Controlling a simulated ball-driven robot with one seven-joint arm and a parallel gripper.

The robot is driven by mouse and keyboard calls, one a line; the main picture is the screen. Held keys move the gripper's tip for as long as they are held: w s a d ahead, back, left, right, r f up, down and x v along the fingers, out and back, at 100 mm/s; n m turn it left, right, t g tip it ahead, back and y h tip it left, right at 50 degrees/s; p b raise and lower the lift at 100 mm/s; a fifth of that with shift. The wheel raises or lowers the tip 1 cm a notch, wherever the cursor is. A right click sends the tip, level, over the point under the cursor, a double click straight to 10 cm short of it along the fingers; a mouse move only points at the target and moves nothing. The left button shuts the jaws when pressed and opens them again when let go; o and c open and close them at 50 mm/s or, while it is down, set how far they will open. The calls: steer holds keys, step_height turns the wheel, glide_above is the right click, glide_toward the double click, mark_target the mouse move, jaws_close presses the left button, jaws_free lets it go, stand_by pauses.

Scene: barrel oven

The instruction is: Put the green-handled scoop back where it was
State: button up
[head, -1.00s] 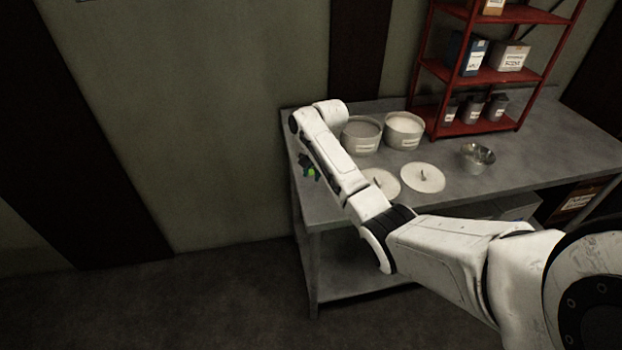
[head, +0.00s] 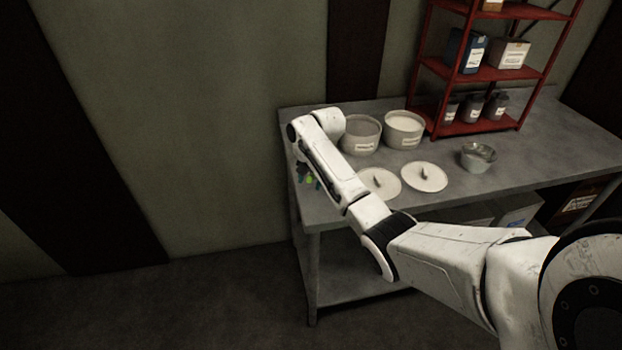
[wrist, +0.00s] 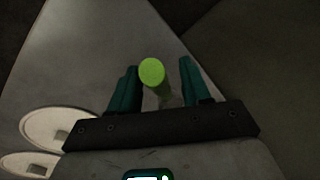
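The green-handled scoop shows in the wrist view as a round bright green handle end (wrist: 152,72), with a paler part below it running toward the gripper's base. My gripper (wrist: 159,64) has its two teal fingers apart, one on each side of the handle. A clear gap shows on the right side and a thin one on the left. In the head view the green handle (head: 310,180) is a small patch beside my gripper (head: 303,171) at the table's left end, mostly hidden under my arm. The scoop's bowl cannot be made out.
On the grey table (head: 340,210), a grey-filled tub (head: 361,148) and a white-filled tub (head: 404,142) stand right of my wrist. Two round lids lie in front, one clear of my arm (head: 424,177). A metal bowl (head: 478,158) and a red shelf (head: 470,128) stand farther right.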

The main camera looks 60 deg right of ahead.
steer(key=shift+o, duration=0.3)
steer(key=v, duration=1.2)
steer(key=s+a+f+n, duration=0.1)
steer(key=a+f+n, duration=0.1)
steer(key=a+f, duration=0.35)
steer(key=s+a+f+n+y, duration=0.1)
steer(key=a+f+n, duration=0.2)
steer(key=a, duration=0.6)
steer(key=s+a+f+n, duration=0.1)
steer(key=a+f+n, duration=0.1)
steer(key=a+f, duration=0.45)
steer(key=s+a+f+n, duration=0.1)
steer(key=s+a+n, duration=0.3)
steer(key=s, duration=0.5)
steer(key=s+a+n+g+h, duration=0.1)
steer(key=s+a+n, duration=0.3)
steer(key=s+a, duration=0.5)
steer(key=shift+s+f, duration=0.35)
steer(key=shift+s, duration=0.15)
steer(key=shift+a, duration=0.2)
steer(key=shift+c, duration=0.2)
